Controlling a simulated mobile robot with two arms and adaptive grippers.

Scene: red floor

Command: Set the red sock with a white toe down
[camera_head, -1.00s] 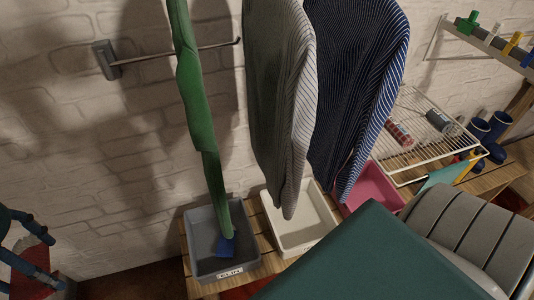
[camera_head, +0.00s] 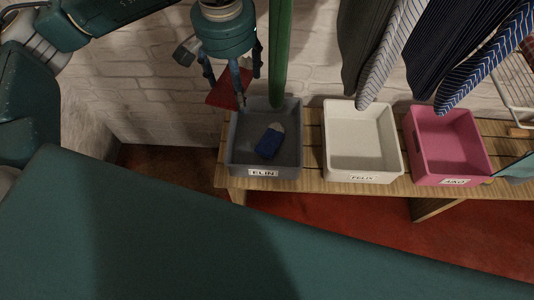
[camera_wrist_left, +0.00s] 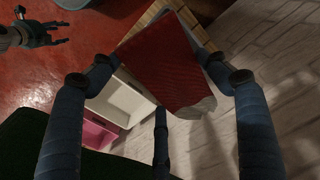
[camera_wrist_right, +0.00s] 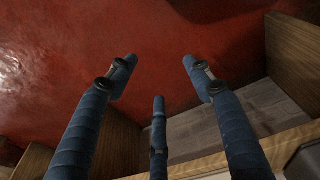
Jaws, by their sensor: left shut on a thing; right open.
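The red sock (camera_head: 226,92) hangs from my left gripper (camera_head: 235,84), above the back-left corner of the grey bin (camera_head: 264,172) labelled ELIN. In the left wrist view the red sock (camera_wrist_left: 163,55) lies between the fingers, its white toe (camera_wrist_left: 197,108) at the lower end. My left gripper is shut on it. A blue sock (camera_head: 269,143) with a pale toe lies inside the grey bin. My right gripper (camera_wrist_right: 157,72) is open and empty in the right wrist view, with red floor and a wooden edge beyond it.
A white bin (camera_head: 362,176) labelled FELIX and a pink bin (camera_head: 449,180) labelled AIKO stand to the right on the wooden bench (camera_head: 312,183); both look empty. A green garment (camera_head: 279,50) and striped garments (camera_head: 392,50) hang above the bins.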

